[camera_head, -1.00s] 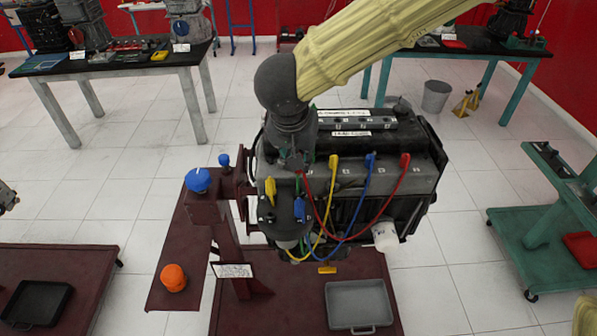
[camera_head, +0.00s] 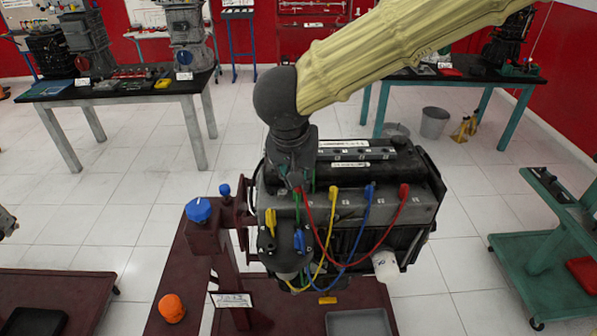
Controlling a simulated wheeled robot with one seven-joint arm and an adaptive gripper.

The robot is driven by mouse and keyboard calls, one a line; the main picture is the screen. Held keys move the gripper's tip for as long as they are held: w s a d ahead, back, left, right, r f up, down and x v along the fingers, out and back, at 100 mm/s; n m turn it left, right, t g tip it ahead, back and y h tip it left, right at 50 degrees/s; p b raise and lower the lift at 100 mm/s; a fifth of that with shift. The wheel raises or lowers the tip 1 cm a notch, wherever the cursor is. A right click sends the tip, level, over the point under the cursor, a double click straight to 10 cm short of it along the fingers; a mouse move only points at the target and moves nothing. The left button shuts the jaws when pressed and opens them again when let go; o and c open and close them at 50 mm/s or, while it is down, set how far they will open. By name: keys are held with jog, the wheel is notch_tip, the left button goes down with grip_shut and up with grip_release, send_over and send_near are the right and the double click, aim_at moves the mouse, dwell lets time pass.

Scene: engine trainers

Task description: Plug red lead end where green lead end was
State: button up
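The engine (camera_head: 420,218) hangs on its stand. A red lead (camera_head: 357,263) loops from a red boot (camera_head: 404,191), seated at the right of the cover, back to just below my gripper (camera_head: 298,186). A thin green piece (camera_head: 297,207), perhaps the green lead, shows below my gripper. My gripper points down at the left end of the engine; its fingers are dark and small, and whether they hold the red end is hidden. Yellow (camera_head: 333,193) and blue (camera_head: 369,191) boots sit between. A yellow end (camera_head: 270,218) and a blue end (camera_head: 299,240) sit near the distributor.
The maroon stand (camera_head: 228,262) with a blue knob (camera_head: 199,208) and an orange knob (camera_head: 171,308) is left of the engine. A grey tray (camera_head: 358,323) lies in front. A green cart (camera_head: 545,235) stands right. Tiled floor between is free.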

jog(key=shift+r+p, duration=0.6)
jog(key=shift+p, duration=0.05)
jog(key=shift+s+a, duration=0.1)
jog(key=shift+s+a+p, duration=0.2)
jog(key=shift+p, duration=0.1)
jog(key=s+a+p, duration=0.4)
jog(key=s+a, duration=0.1)
jog(key=a, duration=0.1)
jog(key=shift+s, duration=0.4)
jog(key=shift+f, duration=0.15)
jog(key=shift+f+b, duration=0.3)
jog(key=shift+f, duration=1.9)
jog(key=shift+p, duration=0.7)
